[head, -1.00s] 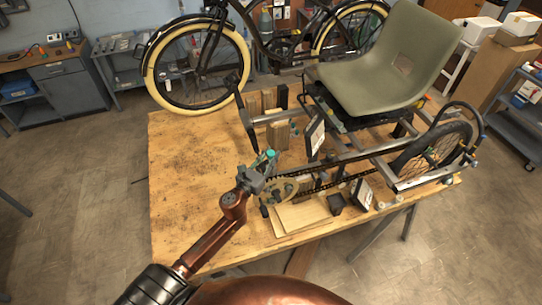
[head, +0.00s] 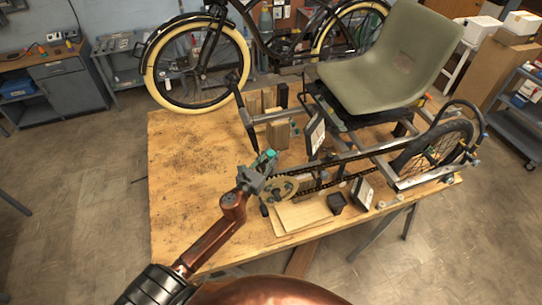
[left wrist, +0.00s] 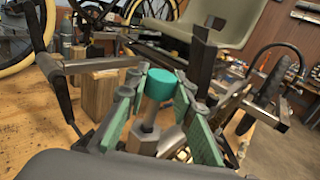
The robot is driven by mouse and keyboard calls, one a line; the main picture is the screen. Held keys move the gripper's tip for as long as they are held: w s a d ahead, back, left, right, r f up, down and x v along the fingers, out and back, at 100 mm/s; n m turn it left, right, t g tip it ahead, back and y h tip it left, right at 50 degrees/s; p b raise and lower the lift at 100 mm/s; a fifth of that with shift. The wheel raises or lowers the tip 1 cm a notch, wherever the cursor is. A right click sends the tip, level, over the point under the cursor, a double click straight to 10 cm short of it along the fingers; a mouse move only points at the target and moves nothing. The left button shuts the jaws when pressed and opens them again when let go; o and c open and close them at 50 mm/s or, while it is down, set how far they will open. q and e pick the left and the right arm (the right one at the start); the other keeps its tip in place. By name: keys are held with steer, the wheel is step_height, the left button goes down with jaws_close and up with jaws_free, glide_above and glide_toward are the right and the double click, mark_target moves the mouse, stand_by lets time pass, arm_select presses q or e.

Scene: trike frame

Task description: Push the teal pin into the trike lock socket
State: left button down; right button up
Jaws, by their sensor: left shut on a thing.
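My left gripper (head: 256,178) is at the front left end of the trike frame (head: 408,176), beside the chainring. It is shut on the teal pin (left wrist: 162,84), whose round head shows between the two green-padded fingers (left wrist: 160,120) in the left wrist view. A grey stem and a hexagonal metal part show below the pin's head. Teal also shows at the gripper's tip in the head view. I cannot make out the mouth of the lock socket or how deep the pin sits. My right gripper is not in view.
The trike stands on a wooden table (head: 185,180) with wooden blocks (head: 278,135) under its frame. The chainring (head: 284,189) and chain are close to the gripper. An olive seat (head: 385,60) rises behind. The table's left part is clear.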

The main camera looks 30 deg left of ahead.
arm_select(q)
steer(key=shift+f+b, duration=1.7)
steer(key=shift+f, duration=0.15)
steer(key=c, duration=1.6)
jaws_free()
steer(key=s, duration=1.2)
steer(key=shift+d+r, duration=0.1)
